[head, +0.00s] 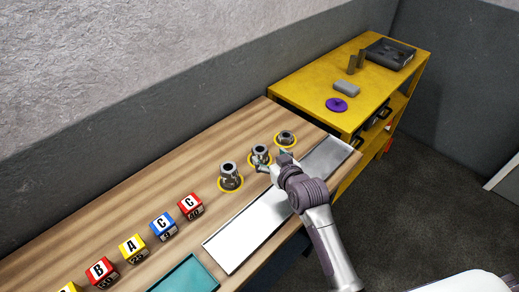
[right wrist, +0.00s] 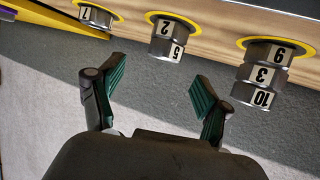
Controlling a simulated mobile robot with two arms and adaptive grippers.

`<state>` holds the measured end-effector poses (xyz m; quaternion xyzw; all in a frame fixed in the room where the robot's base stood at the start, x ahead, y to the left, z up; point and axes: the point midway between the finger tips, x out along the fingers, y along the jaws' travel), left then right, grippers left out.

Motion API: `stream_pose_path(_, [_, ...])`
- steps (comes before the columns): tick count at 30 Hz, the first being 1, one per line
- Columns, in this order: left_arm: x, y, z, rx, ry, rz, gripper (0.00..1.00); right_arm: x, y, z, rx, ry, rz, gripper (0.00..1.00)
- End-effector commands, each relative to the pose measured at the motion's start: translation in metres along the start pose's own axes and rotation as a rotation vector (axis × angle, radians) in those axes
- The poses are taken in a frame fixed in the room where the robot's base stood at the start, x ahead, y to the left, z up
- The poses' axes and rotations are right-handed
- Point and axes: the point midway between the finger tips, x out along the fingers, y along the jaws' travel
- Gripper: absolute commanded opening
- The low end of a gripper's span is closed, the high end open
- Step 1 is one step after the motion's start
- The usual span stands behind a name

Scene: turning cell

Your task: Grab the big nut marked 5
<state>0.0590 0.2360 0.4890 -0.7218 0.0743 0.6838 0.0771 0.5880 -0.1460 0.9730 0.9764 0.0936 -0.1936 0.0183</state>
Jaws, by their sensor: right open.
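The big nut marked 5 (right wrist: 178,54) is a grey metal nut with a white number label. It sits on top of a nut marked 2 (right wrist: 164,27), and this middle stack stands on a yellow ring; the stack also shows in the head view (head: 260,152). My right gripper (right wrist: 158,78) is open, with nothing between its green-padded fingers. Its fingers point toward the middle stack, apart from the nut. In the head view the right gripper (head: 273,162) is beside that stack, its fingers partly hidden. My left gripper is not in view.
A taller stack with nuts 9, 3 and 10 (right wrist: 263,75) stands on one side, and a lone nut 7 (right wrist: 95,17) on the other. Lettered cubes (head: 133,248), metal trays (head: 247,231) and a teal mat (head: 187,276) share the wooden table. A yellow bench (head: 317,83) stands beyond.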

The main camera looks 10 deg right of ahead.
Motion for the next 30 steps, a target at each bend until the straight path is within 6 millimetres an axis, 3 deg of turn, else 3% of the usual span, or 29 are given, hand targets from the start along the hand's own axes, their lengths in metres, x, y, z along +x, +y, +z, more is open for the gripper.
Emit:
stream_pose_path(11, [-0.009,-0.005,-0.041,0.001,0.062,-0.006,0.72,0.032,-0.003,-0.003,0.0,-0.002,0.0,0.77])
stream_pose_path(19, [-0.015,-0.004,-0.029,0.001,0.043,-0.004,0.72,0.065,-0.005,-0.001,0.0,-0.001,0.001,0.77])
stream_pose_path(28, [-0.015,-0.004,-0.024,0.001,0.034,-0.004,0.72,0.07,-0.005,0.0,-0.001,0.0,0.001,0.77])
stream_pose_path(30, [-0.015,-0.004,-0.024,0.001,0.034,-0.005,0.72,0.07,-0.005,0.0,-0.001,-0.001,0.001,0.69])
